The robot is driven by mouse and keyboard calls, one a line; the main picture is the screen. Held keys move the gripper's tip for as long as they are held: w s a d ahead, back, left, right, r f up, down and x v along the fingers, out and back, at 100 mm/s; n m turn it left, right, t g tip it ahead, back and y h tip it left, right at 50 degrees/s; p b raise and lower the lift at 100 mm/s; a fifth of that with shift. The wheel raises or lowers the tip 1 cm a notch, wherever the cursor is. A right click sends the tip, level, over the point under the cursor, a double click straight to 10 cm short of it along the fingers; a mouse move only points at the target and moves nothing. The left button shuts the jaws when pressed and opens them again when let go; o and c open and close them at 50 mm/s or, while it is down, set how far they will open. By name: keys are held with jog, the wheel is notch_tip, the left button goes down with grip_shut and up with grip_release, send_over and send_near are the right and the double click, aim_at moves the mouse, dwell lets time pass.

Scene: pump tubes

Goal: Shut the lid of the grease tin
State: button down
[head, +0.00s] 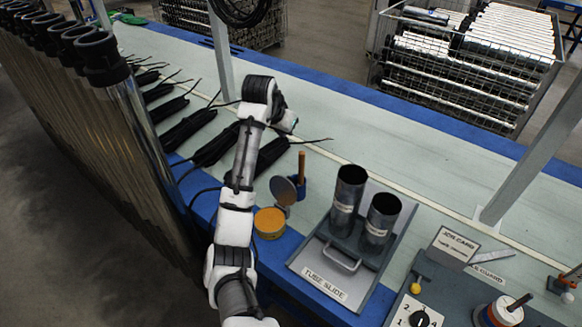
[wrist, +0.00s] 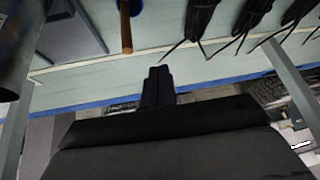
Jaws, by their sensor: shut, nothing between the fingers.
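The grease tin (head: 270,223) is a round yellow tin with orange grease showing, on the blue front edge of the bench. Its round grey lid (head: 284,190) stands open, tilted up at the tin's back right side. My gripper shows in the wrist view with its dark fingers (wrist: 157,78) together and empty. In the head view the gripper end of my arm is beyond the tin, over the bench, and its fingers are mostly hidden by the wrist. The tin and lid are not clearly visible in the wrist view.
A wooden handle (head: 301,166) stands in a blue holder just behind the lid; the handle also shows in the wrist view (wrist: 126,28). The tube slide (head: 322,287) with two dark tubes is right of the tin. Black cable bundles (head: 190,127) lie behind left.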

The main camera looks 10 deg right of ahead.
aim_at(286, 188)
notch_tip(286, 188, down, 14)
jog(key=s+d+m+g+y+b, duration=0.1)
jog(key=s+d+g, duration=0.1)
jog(key=g, duration=0.1)
jog(key=shift+d+g, duration=0.35)
jog(key=shift+g, duration=0.05)
jog(key=shift+s, duration=0.1)
